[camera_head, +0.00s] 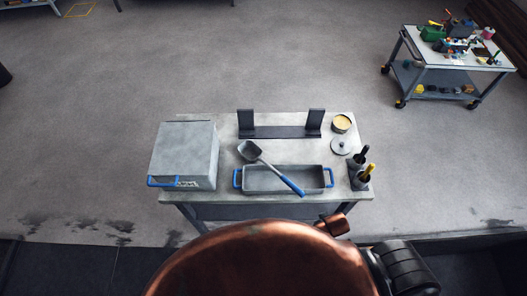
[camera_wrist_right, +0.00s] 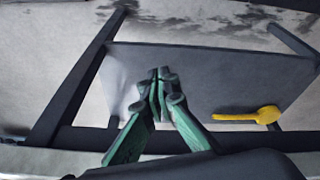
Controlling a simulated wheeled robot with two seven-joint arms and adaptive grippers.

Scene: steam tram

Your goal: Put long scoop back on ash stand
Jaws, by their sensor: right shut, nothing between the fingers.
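A grey scoop (camera_head: 250,150) with a long blue handle lies slanted across the grey tray (camera_head: 262,188) on the work table. Its bowl is beyond the tray's far edge and its handle reaches over the tray toward the near right. A dark stand (camera_head: 280,132) with two uprights is behind the tray; I cannot tell if this is the ash stand. My right gripper (camera_wrist_right: 162,78) shows green fingers in the right wrist view, shut and empty, in front of a grey panel or shelf (camera_wrist_right: 190,82). It is apart from the blue-handled scoop. My left gripper is not in view.
A grey box (camera_head: 185,150) stands left on the table. A yellow-filled tin (camera_head: 341,123), a lid (camera_head: 341,145) and a holder with dark and yellow handles (camera_head: 360,176) are right. A yellow spoon-like thing (camera_wrist_right: 262,115) lies by the panel. A copper surface (camera_head: 262,262) hides the foreground.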

